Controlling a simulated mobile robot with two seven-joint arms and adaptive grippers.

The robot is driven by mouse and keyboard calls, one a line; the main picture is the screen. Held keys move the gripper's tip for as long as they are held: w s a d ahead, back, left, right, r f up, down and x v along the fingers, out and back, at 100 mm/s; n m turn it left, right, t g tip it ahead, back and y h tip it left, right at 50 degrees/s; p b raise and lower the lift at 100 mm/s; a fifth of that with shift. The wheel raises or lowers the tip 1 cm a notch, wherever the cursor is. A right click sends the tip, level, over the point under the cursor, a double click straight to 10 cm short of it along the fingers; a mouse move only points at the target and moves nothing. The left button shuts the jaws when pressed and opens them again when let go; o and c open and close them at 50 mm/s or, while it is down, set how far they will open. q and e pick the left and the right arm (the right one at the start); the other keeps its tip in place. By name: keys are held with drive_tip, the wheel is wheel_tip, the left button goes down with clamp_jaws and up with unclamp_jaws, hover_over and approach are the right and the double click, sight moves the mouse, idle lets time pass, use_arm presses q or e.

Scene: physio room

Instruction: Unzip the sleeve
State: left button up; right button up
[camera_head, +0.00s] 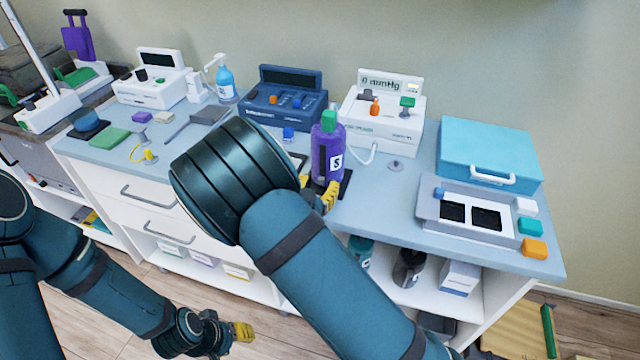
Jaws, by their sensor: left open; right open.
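A purple bottle-shaped item (322,158) with a green top and a white tag stands upright on a dark pad at the middle of the counter. It looks like the sleeve, but I cannot make out a zip. My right gripper (328,196) is open, its yellow fingertips low in front of the purple item; my own arm hides much of the gripper, and I cannot tell whether it touches. My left gripper (242,332) is open and empty, low in front of the drawers, well away from the counter top.
The counter (385,205) carries a blue device (287,112), a white gauge unit (385,135), a blue case (490,150) and a grey tray (430,209). Left are a pump bottle (225,82) and a white device (150,88). Bare counter lies right of the purple item.

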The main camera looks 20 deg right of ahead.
sight(323, 148)
drive_tip(key=shift+w+d, duration=0.25)
drive_tip(key=shift+w, duration=0.15)
clamp_jaws()
wheel_tip(323, 148, up, 9)
drive_tip(key=p, duration=0.5)
drive_tip(key=shift+p, duration=0.3)
